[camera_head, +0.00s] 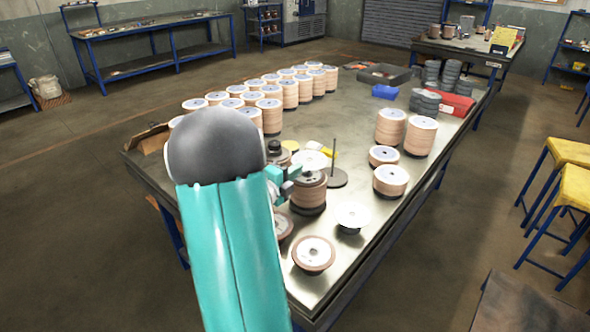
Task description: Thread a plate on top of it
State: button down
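A stack of brown flap discs (308,197) stands near the front of the steel table. A pale round plate (313,160) shows just above the stack; I cannot tell whether it rests there or is held. My teal gripper (290,180) is at the left side of the stack's top, close to the plate. My arm hides part of it, and its fingers are too small to read as open or shut. Another pale plate (353,215) lies on the table, right of the stack. A thin upright rod on a round base (334,178) stands behind the stack.
A single disc (313,254) lies at the table's front. Short and tall disc stacks (390,180) stand at right, and rows of stacks (270,110) fill the left. A red bin (457,106) sits at the far right. Bare steel lies along the right front edge.

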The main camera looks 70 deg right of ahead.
jog(key=shift+f, duration=0.9)
jog(key=shift+f, duration=1.15)
jog(key=c, duration=2.1)
grip_release()
jog(key=shift+f, duration=0.15)
jog(key=o, duration=0.5)
jog(key=shift+a, duration=0.1)
jog(key=shift+f, duration=0.1)
